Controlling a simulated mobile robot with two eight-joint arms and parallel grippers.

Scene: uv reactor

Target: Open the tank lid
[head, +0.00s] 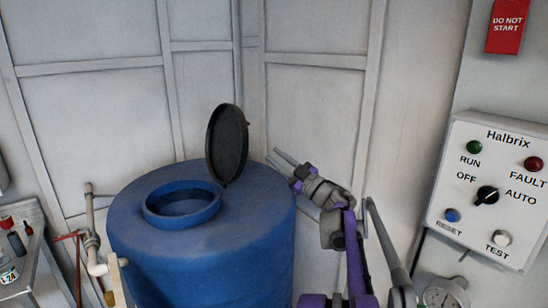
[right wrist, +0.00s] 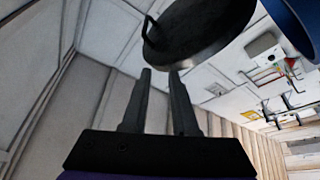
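The blue tank (head: 255,235) stands in the middle of the head view with its round opening (head: 182,203) uncovered. The dark round lid (head: 228,143) stands tilted up, nearly upright, at the right rear of the opening. My right gripper (head: 280,157) is to the right of the lid, apart from it in the head view. In the right wrist view the two fingers (right wrist: 160,72) are parted, with nothing between them, and the lid (right wrist: 205,30) shows beyond their tips. My left gripper is not in view.
A Halbrix control panel (head: 490,190) with buttons and a knob is on the right wall, below a red sign (head: 507,25). Pipes (head: 93,240) stand left of the tank. A cart (head: 40,250) with bottles is at the far left.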

